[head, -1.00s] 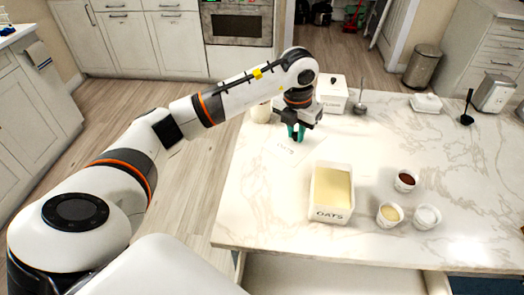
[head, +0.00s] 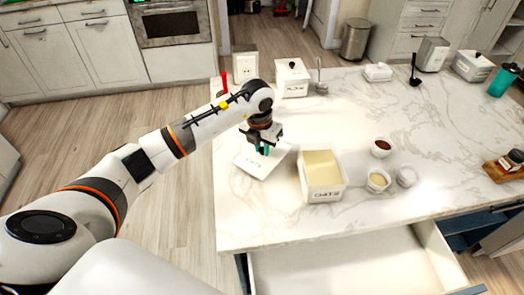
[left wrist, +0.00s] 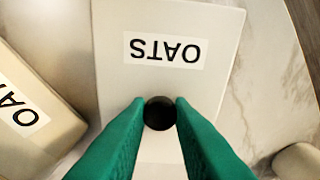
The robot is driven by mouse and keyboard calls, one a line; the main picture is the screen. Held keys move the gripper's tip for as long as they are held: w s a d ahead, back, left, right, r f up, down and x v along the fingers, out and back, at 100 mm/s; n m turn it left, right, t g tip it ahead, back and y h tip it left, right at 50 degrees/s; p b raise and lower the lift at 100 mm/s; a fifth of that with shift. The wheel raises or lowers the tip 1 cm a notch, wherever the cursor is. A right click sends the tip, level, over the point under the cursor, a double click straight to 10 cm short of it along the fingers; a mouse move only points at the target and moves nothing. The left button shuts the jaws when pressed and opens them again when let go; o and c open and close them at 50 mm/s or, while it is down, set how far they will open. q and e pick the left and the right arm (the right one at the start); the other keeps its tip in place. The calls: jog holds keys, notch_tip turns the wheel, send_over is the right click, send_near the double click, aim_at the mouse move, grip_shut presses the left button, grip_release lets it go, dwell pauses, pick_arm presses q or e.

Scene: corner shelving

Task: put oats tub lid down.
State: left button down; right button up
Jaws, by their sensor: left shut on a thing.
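The oats tub lid (head: 250,164) is a flat white square with a round black knob (left wrist: 160,113). In the left wrist view the lid (left wrist: 190,80) shows its OATS label upside down. My left gripper (head: 262,150) has its teal fingers closed on the knob from both sides. The lid is level, at or just above the marble counter, left of the oats tub; I cannot tell whether it touches. The open white oats tub (head: 322,193) holds pale contents and also shows at the left of the wrist view (left wrist: 35,110). My right gripper is out of view.
Small bowls (head: 378,180) stand right of the tub. A white lidded canister (head: 292,80) and a ladle (head: 321,75) stand at the back. An open drawer (head: 345,275) juts out below the front edge. The counter's left edge is close to the lid; the right-hand middle is clear.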

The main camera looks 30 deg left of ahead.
aim_at(259, 158)
pick_arm(q)
notch_tip(259, 158, down, 2)
jog(key=shift+f, duration=0.45)
jog(key=c, duration=1.3)
grip_release()
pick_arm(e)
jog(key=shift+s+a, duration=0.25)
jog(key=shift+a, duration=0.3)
pick_arm(q)
jog(key=shift+r, duration=0.55)
jog(key=r, duration=0.3)
jog(key=s+r+b, duration=0.1)
jog(key=r, duration=0.7)
jog(key=shift+s+r, duration=0.15)
jog(key=shift+s, duration=0.1)
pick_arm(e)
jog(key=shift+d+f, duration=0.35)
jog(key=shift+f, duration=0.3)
